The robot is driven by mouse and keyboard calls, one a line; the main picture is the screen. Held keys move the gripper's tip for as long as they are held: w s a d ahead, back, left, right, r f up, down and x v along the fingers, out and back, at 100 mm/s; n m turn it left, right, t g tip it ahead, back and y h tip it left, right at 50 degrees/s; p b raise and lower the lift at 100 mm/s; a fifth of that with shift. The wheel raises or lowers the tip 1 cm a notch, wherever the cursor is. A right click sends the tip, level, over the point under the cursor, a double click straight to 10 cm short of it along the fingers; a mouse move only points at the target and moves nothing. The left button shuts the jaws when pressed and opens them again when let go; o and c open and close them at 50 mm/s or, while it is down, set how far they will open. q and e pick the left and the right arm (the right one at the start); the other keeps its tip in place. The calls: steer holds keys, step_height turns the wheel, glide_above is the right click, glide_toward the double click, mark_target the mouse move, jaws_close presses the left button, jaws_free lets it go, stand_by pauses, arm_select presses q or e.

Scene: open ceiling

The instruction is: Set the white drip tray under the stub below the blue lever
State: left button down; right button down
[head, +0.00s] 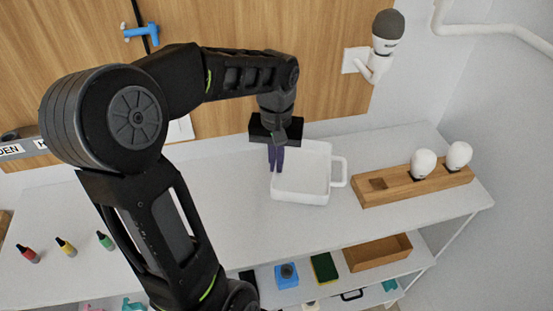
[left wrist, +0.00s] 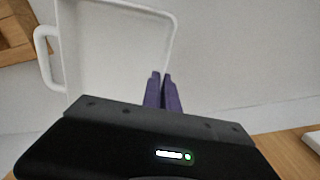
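The white drip tray (head: 302,197) is at the middle of the white counter, with a loop handle on its right side. In the left wrist view the tray (left wrist: 115,12) fills the upper left. My left gripper (head: 276,170) points down at the tray's left wall. Its purple fingers (left wrist: 161,76) are close together with the tray's wall running in between them, so it looks shut on that wall. I cannot tell whether the tray touches the counter. The blue lever (head: 140,32) is on the wooden panel at the upper left. The stub below it is not visible; my arm covers much of that area.
A wooden block (head: 400,189) with white-headed pieces stands right of the tray. Small red, yellow and green bottles (head: 66,247) stand at the counter's left. A white wall fixture (head: 378,66) is at the upper right. A lower shelf (head: 332,293) holds several items.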

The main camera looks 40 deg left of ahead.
arm_select(q)
steer(key=shift+f+b, duration=0.45)
steer(key=shift+f, duration=0.25)
stand_by(0.4)
steer(key=c, duration=2.1)
jaws_free()
steer(key=o, duration=0.5)
steer(key=shift+o, duration=0.2)
steer(key=shift+r, duration=3.9)
